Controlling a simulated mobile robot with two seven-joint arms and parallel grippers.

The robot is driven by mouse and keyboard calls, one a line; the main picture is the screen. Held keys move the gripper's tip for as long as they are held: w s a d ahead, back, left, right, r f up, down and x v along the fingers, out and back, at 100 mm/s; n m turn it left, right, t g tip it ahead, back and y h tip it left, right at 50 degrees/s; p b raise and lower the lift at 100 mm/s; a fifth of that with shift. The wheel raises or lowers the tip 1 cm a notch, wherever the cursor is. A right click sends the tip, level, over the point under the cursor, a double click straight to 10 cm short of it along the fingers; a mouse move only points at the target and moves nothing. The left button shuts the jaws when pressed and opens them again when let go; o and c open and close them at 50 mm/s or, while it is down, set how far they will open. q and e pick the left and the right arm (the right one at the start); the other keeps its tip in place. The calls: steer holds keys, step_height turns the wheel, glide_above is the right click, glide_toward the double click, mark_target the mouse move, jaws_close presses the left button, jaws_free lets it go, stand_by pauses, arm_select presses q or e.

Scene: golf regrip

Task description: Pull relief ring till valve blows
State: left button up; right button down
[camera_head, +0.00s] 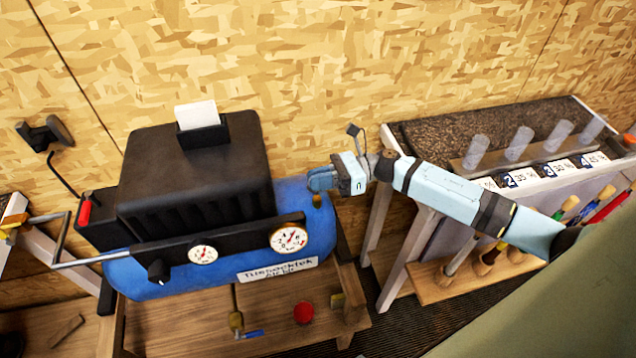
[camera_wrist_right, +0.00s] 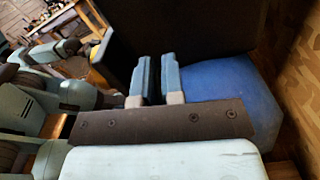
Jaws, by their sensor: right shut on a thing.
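The blue compressor tank (camera_head: 150,285) with its black cover (camera_head: 195,180) stands on a wooden bench against the wall. My right gripper (camera_head: 312,181) is at the right end of the tank, and its fingers point left. In the right wrist view my right gripper (camera_wrist_right: 155,78) has its two fingers close together beside the blue tank (camera_wrist_right: 232,95). A small brass-coloured fitting (camera_head: 317,200) shows just under the fingers. The ring itself is hidden by the fingers. Two round gauges, a left one (camera_head: 203,254) and a right one (camera_head: 289,239), sit on the front panel. My left gripper is not seen.
A rack (camera_head: 480,125) with clear tubes and numbered labels stands at the right. A red round button (camera_head: 303,313) lies low under the tank. A metal bar handle (camera_head: 90,260) sticks out at the left.

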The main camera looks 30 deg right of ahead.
steer(key=c, duration=1.3)
jaws_free()
steer(key=shift+s, duration=0.1)
steer(key=shift+r, duration=0.1)
steer(key=shift+d, duration=0.1)
steer(key=shift+s+d, duration=0.1)
steer(key=shift+d, duration=0.25)
steer(key=b+v, duration=0.3)
steer(key=v, duration=1)
steer(key=shift+a, duration=0.1)
